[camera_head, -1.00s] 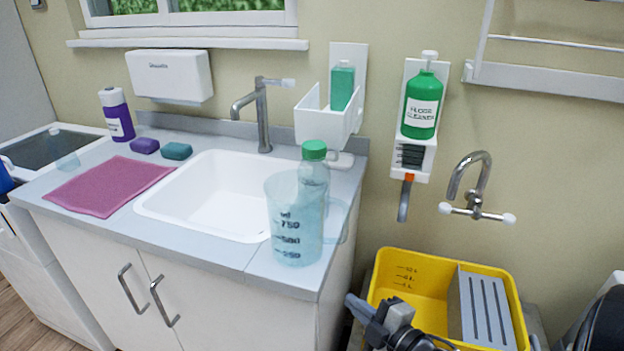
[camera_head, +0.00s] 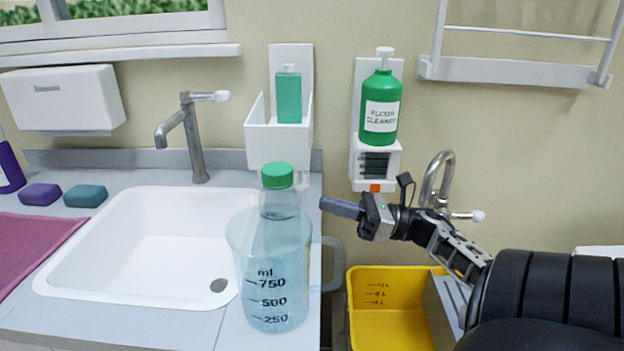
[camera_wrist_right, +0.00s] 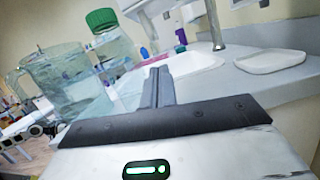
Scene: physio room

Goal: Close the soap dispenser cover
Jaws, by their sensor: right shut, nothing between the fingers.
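The soap dispenser is a white wall unit with a back plate (camera_head: 292,60) and a teal refill bottle (camera_head: 288,98) standing inside. Its white cover (camera_head: 270,143) is open, tilted out from the wall like a bin. My right gripper (camera_head: 328,204) comes in from the right, below and to the right of the cover, with its fingers pointing left. It is shut and empty, apart from the cover. In the right wrist view its closed fingers (camera_wrist_right: 157,88) point toward the sink.
A clear measuring jug (camera_head: 240,240) and a green-capped bottle (camera_head: 278,176) stand at the counter's right end, close to my gripper. The floor cleaner bottle (camera_head: 381,105) hangs on the wall to the right.

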